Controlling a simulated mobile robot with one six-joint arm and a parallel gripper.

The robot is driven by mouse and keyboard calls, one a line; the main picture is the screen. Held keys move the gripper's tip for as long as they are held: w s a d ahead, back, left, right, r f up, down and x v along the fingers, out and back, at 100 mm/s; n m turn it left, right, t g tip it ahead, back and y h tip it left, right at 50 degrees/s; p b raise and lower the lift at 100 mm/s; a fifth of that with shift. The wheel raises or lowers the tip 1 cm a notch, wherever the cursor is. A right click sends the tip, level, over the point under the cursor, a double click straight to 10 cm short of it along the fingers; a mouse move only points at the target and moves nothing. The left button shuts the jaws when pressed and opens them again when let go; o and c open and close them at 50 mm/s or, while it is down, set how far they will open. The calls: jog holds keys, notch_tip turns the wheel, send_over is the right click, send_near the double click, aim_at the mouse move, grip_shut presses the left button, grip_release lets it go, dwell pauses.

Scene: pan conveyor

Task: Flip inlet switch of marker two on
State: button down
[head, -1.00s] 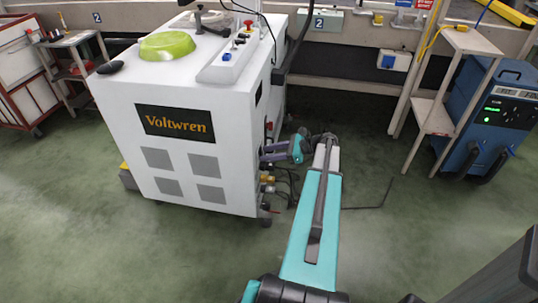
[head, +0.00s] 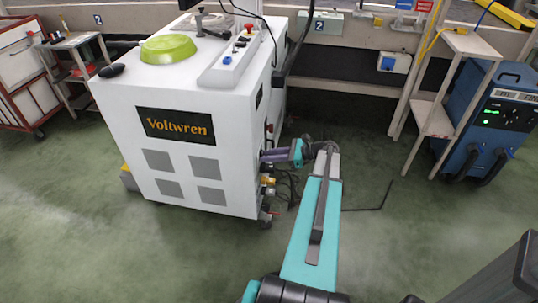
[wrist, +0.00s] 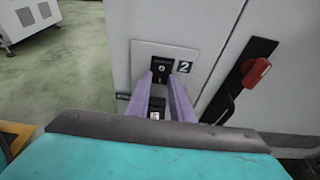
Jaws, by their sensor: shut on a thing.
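In the wrist view, a black inlet switch (wrist: 160,66) with a small pale mark is set in a plate on a pale cabinet wall. A small dark fitting with a pale part (wrist: 155,114) shows between the fingers. In the head view, my gripper (head: 265,157) reaches the right side of the white Voltwren cabinet (head: 220,110); the switch is hidden there.
A red rotary handle (wrist: 255,72) on a black strip is right of the switch. Cables (head: 285,185) hang by the cabinet's lower right side. A blue unit (head: 490,125) and a wooden stand (head: 437,120) are at right.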

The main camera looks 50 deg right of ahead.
jog(key=shift+f+t+y+p, duration=0.25)
jog(key=shift+t+y+p, duration=0.15)
jog(key=shift+t+p, duration=0.35)
jog(key=c, duration=1.6)
grip_release()
jog(key=shift+o, duration=0.2)
jog(key=p+v, duration=0.2)
jog(key=v, duration=1.2)
jog(key=shift+f, duration=0.15)
